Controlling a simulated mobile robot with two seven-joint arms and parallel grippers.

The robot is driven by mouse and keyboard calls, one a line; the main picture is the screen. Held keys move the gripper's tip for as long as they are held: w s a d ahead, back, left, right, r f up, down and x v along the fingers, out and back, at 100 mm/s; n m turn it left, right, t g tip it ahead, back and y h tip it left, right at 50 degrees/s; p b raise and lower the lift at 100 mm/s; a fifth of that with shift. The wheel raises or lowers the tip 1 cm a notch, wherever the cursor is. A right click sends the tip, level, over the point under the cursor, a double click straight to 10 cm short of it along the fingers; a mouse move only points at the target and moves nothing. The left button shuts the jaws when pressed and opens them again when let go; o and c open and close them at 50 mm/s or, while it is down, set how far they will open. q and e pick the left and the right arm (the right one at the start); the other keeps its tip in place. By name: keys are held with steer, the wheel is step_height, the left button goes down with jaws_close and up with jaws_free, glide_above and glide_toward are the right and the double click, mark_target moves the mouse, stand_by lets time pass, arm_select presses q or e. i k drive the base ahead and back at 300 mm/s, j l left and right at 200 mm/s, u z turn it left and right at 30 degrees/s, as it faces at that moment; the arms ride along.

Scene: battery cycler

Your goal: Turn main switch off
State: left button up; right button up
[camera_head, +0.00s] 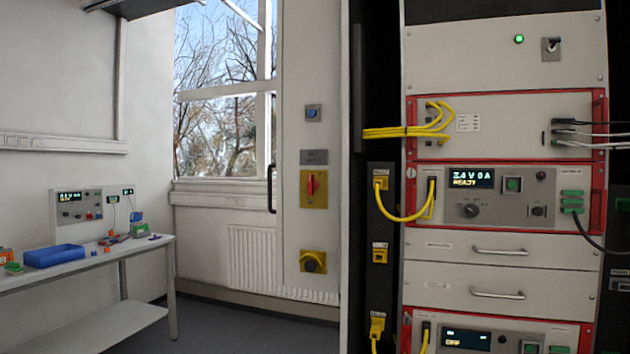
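A red rotary switch (311,186) on a yellow plate is on the narrow light wall panel between the window and the rack. Its handle looks upright. A small grey label plate is above it, too small to read. A toggle switch (551,46) is on the top panel of the rack, to the right of a lit green lamp (519,39). I cannot tell from any label which one is the main switch. Neither of my grippers is in view.
A blue button box (313,113) is above the red switch and a yellow-plated black knob (313,261) below. The rack holds a lit instrument (483,198) reading 3.4 V 0 A READY, with yellow cables. A bench (95,262) stands at left. The floor between is clear.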

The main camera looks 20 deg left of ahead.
mark_target(312, 184)
steer(key=i+j, duration=0.15)
steer(key=j, duration=0.2)
steer(key=i+j, duration=0.15)
steer(key=j, duration=0.25)
steer(key=i+j+z, duration=0.1)
steer(key=j, duration=0.25)
steer(key=i+j, duration=0.2)
steer(key=j, duration=0.15)
steer(key=i+j, duration=0.15)
steer(key=j, duration=0.25)
steer(key=i+j+z, duration=0.1)
steer(key=j, duration=0.25)
